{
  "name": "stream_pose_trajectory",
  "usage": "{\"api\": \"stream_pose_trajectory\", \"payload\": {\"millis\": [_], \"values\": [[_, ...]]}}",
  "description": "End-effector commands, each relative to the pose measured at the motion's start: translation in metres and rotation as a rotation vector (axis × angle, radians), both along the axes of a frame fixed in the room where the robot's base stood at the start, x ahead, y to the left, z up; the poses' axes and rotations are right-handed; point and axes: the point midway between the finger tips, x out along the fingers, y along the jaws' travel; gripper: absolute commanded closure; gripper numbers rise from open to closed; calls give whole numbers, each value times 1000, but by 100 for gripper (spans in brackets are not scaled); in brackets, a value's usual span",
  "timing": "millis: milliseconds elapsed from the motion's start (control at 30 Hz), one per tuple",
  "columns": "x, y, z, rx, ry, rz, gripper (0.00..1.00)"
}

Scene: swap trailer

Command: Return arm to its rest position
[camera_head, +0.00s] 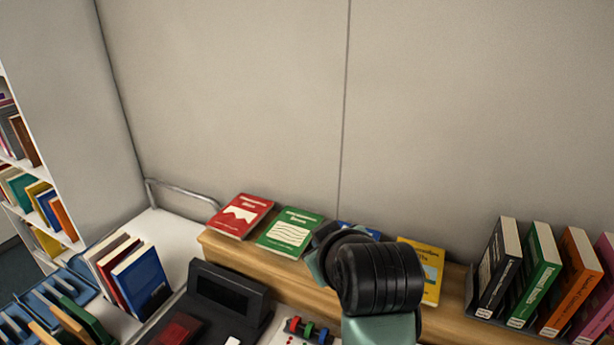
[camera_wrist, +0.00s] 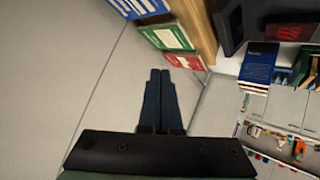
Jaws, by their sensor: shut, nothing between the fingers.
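My gripper (camera_wrist: 161,85) shows in the wrist view with its two dark fingers side by side, shut and empty. It points at the pale wall, near the display ledge but apart from it. In the head view my arm rises in front of the wooden ledge (camera_head: 240,252), and my fingers are hidden there. My arm covers most of a blue book (camera_head: 358,229) on the ledge and stands beside a yellow book (camera_head: 432,262).
A red book (camera_head: 241,215) and a green book (camera_head: 290,230) lie on the ledge. Several upright books (camera_head: 545,275) stand at right. A dark device (camera_head: 225,298) sits below the ledge. Bookshelves (camera_head: 40,190) and blue racks (camera_head: 75,285) are at left. The wall (camera_head: 230,90) above is bare.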

Motion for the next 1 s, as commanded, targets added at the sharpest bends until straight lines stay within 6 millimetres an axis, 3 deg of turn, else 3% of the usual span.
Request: {"api": "stream_pose_trajectory", "payload": {"millis": [33,100,233,400,500,600,700,1000], "values": [[6,9,39,32,-133,-28,100],[7,16,92,88,-313,-71,100],[-13,26,190,211,-638,-121,100],[-74,32,297,386,-1020,-137,100],[-113,31,338,469,-1189,-129,100],[-144,30,363,525,-1303,-117,100],[-161,28,375,556,-1366,-110,100],[-166,28,379,565,-1384,-107,100]]}}
